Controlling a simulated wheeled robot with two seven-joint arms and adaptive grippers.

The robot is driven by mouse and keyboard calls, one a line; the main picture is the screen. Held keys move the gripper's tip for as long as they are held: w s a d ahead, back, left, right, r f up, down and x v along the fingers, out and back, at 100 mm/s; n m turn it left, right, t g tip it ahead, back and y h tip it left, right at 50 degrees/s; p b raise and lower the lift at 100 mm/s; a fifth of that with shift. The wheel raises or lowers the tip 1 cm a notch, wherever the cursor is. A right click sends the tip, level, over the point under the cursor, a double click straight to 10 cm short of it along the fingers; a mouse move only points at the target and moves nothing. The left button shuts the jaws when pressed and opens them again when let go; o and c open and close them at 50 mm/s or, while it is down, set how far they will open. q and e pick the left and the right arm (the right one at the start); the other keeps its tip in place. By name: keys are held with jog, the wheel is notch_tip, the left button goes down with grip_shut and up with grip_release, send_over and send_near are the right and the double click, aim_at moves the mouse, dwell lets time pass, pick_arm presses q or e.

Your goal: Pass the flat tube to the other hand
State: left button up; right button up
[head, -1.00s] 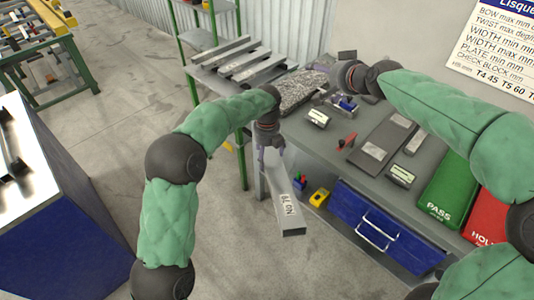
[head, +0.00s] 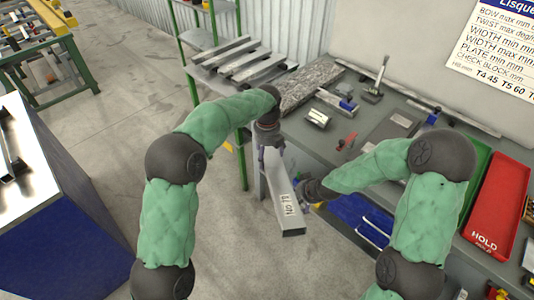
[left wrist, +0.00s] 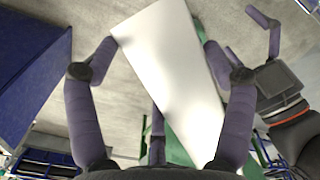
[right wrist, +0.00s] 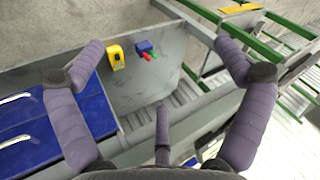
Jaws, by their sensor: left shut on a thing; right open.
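I cannot make out the tube in that view.
The grey table (head: 345,115) holds a stone slab (head: 310,85), a gauge stand (head: 374,85) and a red HOLD tray (head: 497,210). Blue drawers (right wrist: 50,120) lie below. Floor left of the tube is clear.

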jog(key=s+a+f+g, duration=0.2)
jog(key=s+f, duration=0.5)
jog(key=s, duration=0.5)
jog(key=s+a+f+g, duration=0.3)
jog(key=s+f, duration=0.5)
jog(key=s, duration=0.4)
jog(key=shift+s+a+n+y, duration=0.15)
jog(key=shift+n+y, duration=0.15)
jog(key=shift+y, duration=0.1)
